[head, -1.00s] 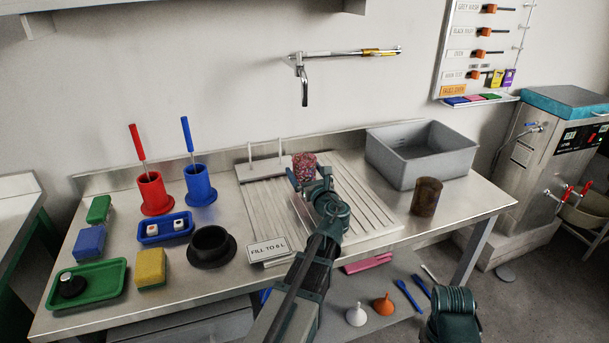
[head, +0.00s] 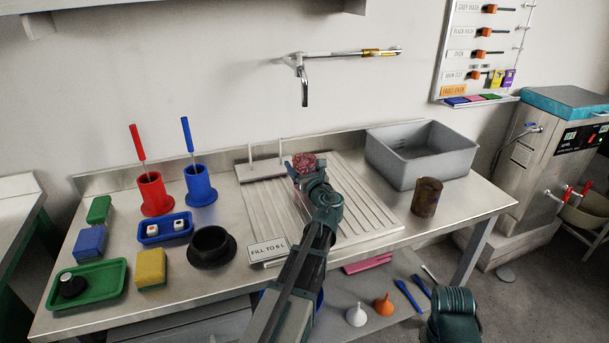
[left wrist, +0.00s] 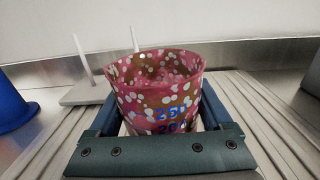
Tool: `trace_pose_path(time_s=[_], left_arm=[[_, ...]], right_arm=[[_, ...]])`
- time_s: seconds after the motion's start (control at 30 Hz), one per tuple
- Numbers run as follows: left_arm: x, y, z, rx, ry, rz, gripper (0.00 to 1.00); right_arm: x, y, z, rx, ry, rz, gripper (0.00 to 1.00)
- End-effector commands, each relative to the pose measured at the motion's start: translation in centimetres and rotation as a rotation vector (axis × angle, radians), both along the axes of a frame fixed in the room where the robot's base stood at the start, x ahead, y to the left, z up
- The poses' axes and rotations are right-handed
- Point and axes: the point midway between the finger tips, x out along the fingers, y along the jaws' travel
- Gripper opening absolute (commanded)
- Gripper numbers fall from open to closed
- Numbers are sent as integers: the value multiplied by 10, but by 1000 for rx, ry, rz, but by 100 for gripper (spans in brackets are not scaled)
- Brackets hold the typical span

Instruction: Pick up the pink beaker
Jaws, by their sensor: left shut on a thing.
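The pink beaker (head: 303,162) is pink with pale and brown spots and stands upright over the ribbed draining board. In the left wrist view the beaker (left wrist: 160,95) shows blue volume numbers, and its open rim faces up. My left gripper (head: 304,172) is shut on the beaker, with one finger along each side of it in the left wrist view (left wrist: 157,110). The gripper hides the beaker's lower part in the head view. I cannot tell whether its base touches the board.
The draining board (head: 362,205) has white pegs at its back. A brown beaker (head: 426,197) stands to the right, below the grey basin (head: 421,152). The tap (head: 304,80) hangs above.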

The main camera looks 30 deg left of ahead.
Motion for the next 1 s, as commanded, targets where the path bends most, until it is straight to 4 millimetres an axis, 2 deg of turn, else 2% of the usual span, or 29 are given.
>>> trace_pose_path(time_s=[0.37, 0.83, 1.0], left_arm=[[0, 0, 5, 0, 0, 0, 11], [0, 0, 41, 0, 0, 0, 11], [-14, -18, 38, 0, 0, -2, 11]], right_arm=[[0, 0, 5, 0, 0, 0, 50], [0, 0, 41, 0, 0, 0, 50], [0, 0, 38, 0, 0, 0, 50]])
